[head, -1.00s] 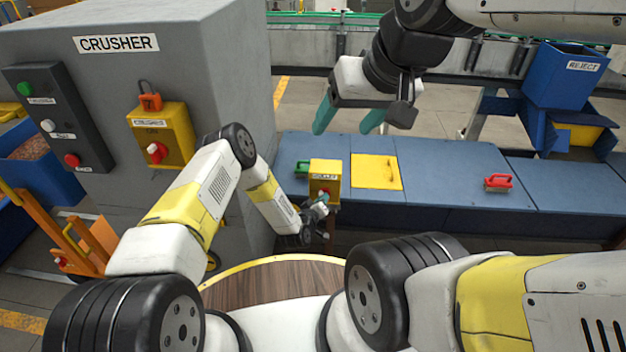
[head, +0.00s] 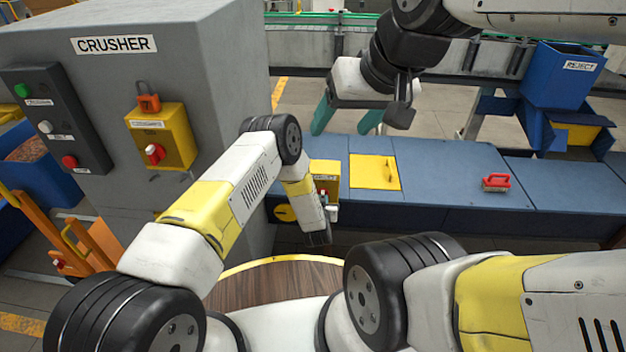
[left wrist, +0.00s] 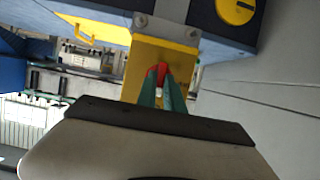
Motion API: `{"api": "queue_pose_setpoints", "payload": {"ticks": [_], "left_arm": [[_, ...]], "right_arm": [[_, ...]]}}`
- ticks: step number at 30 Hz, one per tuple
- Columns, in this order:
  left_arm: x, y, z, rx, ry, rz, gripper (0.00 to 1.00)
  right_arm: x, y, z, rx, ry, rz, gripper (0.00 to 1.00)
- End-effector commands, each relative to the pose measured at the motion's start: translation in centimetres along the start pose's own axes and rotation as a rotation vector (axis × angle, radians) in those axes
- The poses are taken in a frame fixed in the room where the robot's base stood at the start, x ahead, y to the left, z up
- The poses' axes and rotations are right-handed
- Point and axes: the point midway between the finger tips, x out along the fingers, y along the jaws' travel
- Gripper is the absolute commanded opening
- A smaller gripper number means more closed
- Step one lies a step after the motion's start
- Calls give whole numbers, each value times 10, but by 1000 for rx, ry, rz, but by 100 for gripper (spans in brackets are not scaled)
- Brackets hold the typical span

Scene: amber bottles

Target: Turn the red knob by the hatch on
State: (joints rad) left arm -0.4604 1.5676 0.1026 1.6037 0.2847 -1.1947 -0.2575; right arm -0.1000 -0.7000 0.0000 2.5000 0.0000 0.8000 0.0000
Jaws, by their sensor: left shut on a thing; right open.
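The red knob (left wrist: 162,68) sits on the face of a yellow box (left wrist: 150,52) in the left wrist view. My left gripper (left wrist: 163,80) has its green fingers closed around the knob. In the head view the yellow box (head: 325,170) stands at the bench edge beside the yellow hatch (head: 374,172), which lies closed on the bench top. My right gripper (head: 346,121) is open and empty above the back of the bench.
The grey crusher cabinet (head: 225,70) stands close to my left arm, with another red knob on a yellow box (head: 165,138). A red-handled item (head: 496,182) lies on the blue bench (head: 450,165). A blue reject bin (head: 567,78) stands at the back right.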

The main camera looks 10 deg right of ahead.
Motion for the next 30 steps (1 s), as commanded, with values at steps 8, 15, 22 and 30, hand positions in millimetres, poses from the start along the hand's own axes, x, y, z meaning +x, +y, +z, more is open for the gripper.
{"api": "queue_pose_setpoints", "payload": {"ticks": [8,15,22,30], "left_arm": [[-1,0,2,25,-5,-10,0],[-1,0,3,26,-5,-10,0],[0,0,2,25,-4,-10,34],[-2,0,1,24,-2,-10,34]], "right_arm": [[0,0,0,0,0,0,68],[0,0,0,0,0,0,68],[0,0,0,0,0,0,68],[0,0,0,0,0,0,68]]}}
